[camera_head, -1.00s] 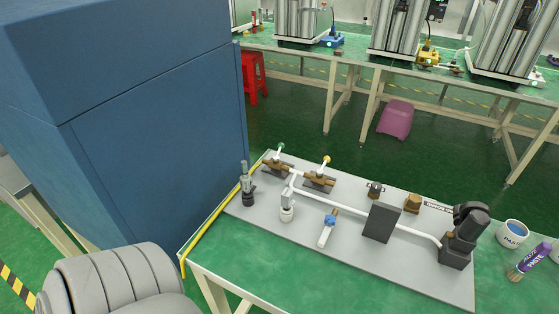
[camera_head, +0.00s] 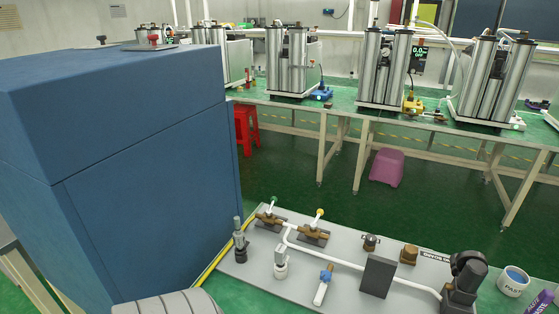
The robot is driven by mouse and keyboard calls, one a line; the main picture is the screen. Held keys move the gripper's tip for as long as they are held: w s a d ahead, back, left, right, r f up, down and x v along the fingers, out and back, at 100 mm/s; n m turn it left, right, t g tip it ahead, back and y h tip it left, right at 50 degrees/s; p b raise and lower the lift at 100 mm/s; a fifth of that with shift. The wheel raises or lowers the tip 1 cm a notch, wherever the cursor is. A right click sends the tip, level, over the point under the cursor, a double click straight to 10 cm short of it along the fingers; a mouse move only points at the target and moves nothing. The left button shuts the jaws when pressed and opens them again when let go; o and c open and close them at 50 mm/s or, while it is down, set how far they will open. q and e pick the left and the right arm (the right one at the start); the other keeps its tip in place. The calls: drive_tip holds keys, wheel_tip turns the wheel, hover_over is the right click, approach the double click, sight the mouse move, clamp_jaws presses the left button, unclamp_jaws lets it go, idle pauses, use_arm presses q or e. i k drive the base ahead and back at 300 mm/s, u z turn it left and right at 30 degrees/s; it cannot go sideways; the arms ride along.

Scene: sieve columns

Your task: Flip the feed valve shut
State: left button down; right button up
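A grey board on the near green table carries pipe fittings. A brass valve with a green-tipped handle (camera_head: 273,201) stands at its back left. A brass valve with a yellow-tipped handle (camera_head: 320,213) stands just to its right. Both handles stick up and a little to the right. A white pipe runs between these fittings. A blue-topped white fitting (camera_head: 323,286) lies nearer the front. On the back bench, a blue valve (camera_head: 321,94) and a yellow valve (camera_head: 412,105) sit by the steel columns. I cannot tell which is the feed valve.
A large blue cabinet (camera_head: 140,175) fills the left. A dark upright box (camera_head: 377,277) and a black motor unit (camera_head: 463,285) stand on the board. A paste tub (camera_head: 513,282) is at right. Green floor with a purple stool (camera_head: 387,165) separates the tables.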

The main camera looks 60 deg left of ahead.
sight(269, 212)
drive_tip(key=u, duration=0.5)
drive_tip(key=k, duration=1.25)
drive_tip(key=u, duration=0.45)
drive_tip(key=i, duration=0.85)
drive_tip(key=u, duration=0.05)
